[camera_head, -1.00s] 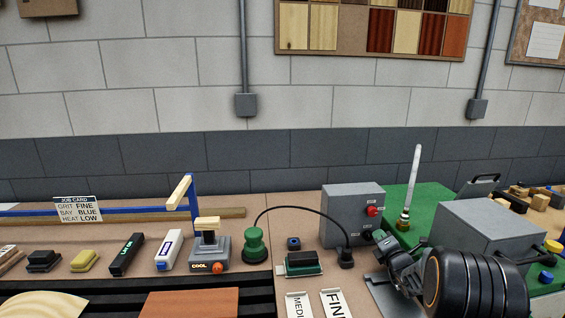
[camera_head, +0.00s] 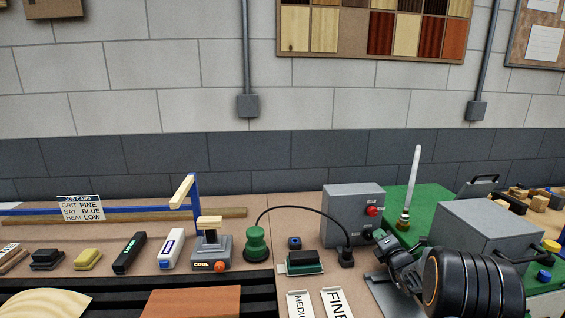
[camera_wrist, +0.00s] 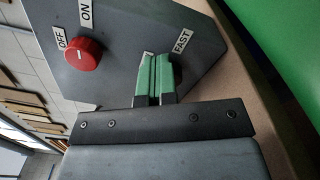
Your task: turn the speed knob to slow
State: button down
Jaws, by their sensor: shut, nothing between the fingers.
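The grey control box (camera_head: 343,216) stands on the bench, with a red knob (camera_head: 372,211) on its face. In the wrist view the red knob (camera_wrist: 83,54) sits beside the OFF label (camera_wrist: 69,45) and the ON label (camera_wrist: 87,13). A FAST label (camera_wrist: 182,41) is just right of my fingertips. My gripper (camera_wrist: 157,60) is shut, its green-padded fingers together against or close to the box face. The speed knob is hidden behind the fingers in the wrist view, so its setting and any contact cannot be told. In the head view my gripper (camera_head: 378,238) is at the box's lower right.
A large grey housing (camera_head: 485,226) on a green base stands right of the box, close to my arm. FINE and MEDIUM cards (camera_head: 337,302) lie in front.

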jog(key=shift+w+d+r, duration=0.1)
jog(key=shift+d, duration=0.25)
jog(key=shift+s+d+f, duration=0.3)
jog(key=shift+s+f, duration=0.2)
jog(key=shift+f, duration=0.05)
jog(key=s, duration=0.2)
jog(key=shift+s+d, duration=0.3)
jog(key=shift+s, duration=0.05)
jog(key=shift+s+a, duration=0.2)
jog(key=shift+s, duration=0.55)
